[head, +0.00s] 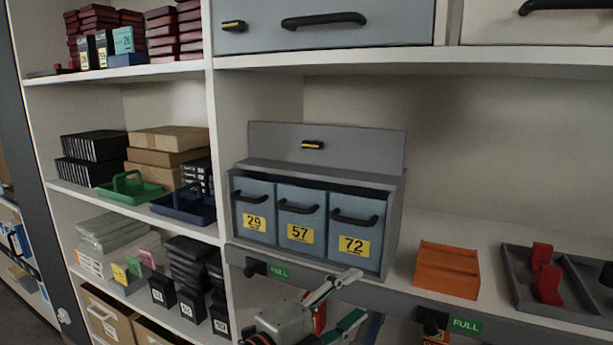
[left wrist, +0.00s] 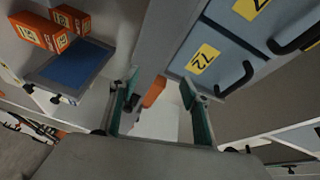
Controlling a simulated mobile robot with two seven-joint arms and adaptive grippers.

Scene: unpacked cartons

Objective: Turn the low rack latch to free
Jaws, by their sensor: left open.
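The grey rack (head: 402,215) stands on the middle shelf with blue bins marked 29, 57 and 72. A small black-and-yellow latch (head: 312,145) lies level on its raised back panel. A black knob (head: 256,267) sits on the shelf edge below the rack; I cannot tell which fitting is the low latch. My left gripper (head: 360,295) is open in front of the shelf edge, below bin 72. The left wrist view shows its fingers (left wrist: 160,95) apart, with an orange piece (left wrist: 153,92) in the gap, apparently beyond them. Bin 72 (left wrist: 230,70) shows there too. My right gripper is out of view.
An orange block (head: 447,270) and a grey tray (head: 520,290) with red pieces stand right of the rack. Green FULL labels (head: 466,325) mark the shelf edge. Drawers (head: 380,40) are above. Left shelves are crowded with boxes. Shelf space behind the orange block looks clear.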

